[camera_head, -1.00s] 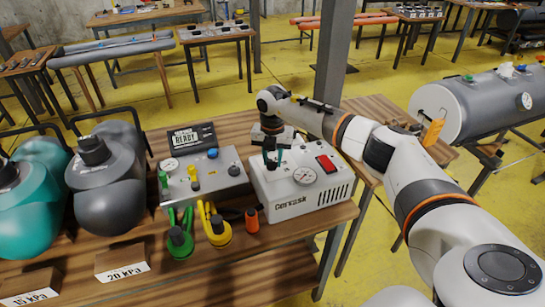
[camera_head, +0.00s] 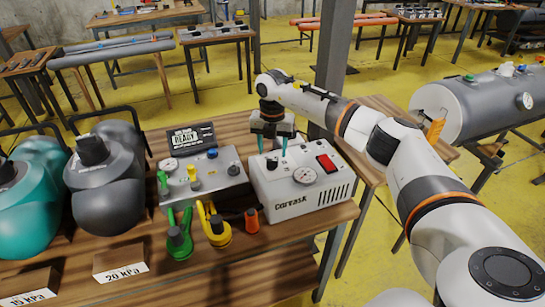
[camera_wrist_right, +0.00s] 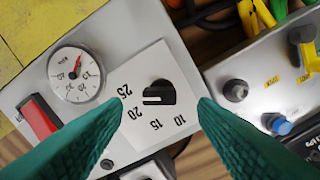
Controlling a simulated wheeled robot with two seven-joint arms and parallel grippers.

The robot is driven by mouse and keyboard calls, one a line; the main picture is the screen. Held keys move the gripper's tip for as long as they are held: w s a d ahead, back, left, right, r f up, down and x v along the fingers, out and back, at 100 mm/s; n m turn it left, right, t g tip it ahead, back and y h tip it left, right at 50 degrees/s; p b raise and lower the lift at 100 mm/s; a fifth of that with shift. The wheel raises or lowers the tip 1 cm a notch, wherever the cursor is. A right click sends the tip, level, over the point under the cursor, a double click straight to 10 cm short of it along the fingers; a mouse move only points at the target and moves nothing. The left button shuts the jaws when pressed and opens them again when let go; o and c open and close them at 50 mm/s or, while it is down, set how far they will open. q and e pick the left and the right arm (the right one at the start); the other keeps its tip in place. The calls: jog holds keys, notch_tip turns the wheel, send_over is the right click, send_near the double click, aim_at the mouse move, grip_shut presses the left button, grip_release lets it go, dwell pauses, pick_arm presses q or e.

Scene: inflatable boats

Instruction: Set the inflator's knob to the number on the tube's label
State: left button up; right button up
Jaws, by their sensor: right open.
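The inflator (camera_head: 318,195) is a white box on the wooden bench, with a red switch, a round gauge and a black knob (camera_head: 272,163). In the right wrist view the knob (camera_wrist_right: 158,93) sits on a white plate marked 10, 15, 20 and 25; its white line points left, toward the 20 and 25 side. My right gripper (camera_head: 272,146) is open above the knob, its teal fingers either side and apart from it. The grey tube (camera_head: 105,185) has a 20 kPa label (camera_head: 122,271) in front; the teal tube (camera_head: 35,210) has a 15 kPa label (camera_head: 28,297).
A grey control box (camera_head: 205,180) with a READY display (camera_head: 190,138) stands left of the inflator. Green (camera_head: 179,240) and yellow (camera_head: 217,230) hose fittings and an orange piece (camera_head: 252,220) lie in front. A large grey cylinder (camera_head: 480,105) is at the right.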

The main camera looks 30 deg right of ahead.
aim_at(272, 160)
notch_tip(272, 160, up, 8)
jog(key=b, duration=0.1)
jog(key=shift+r, duration=0.2)
dwell(0.4)
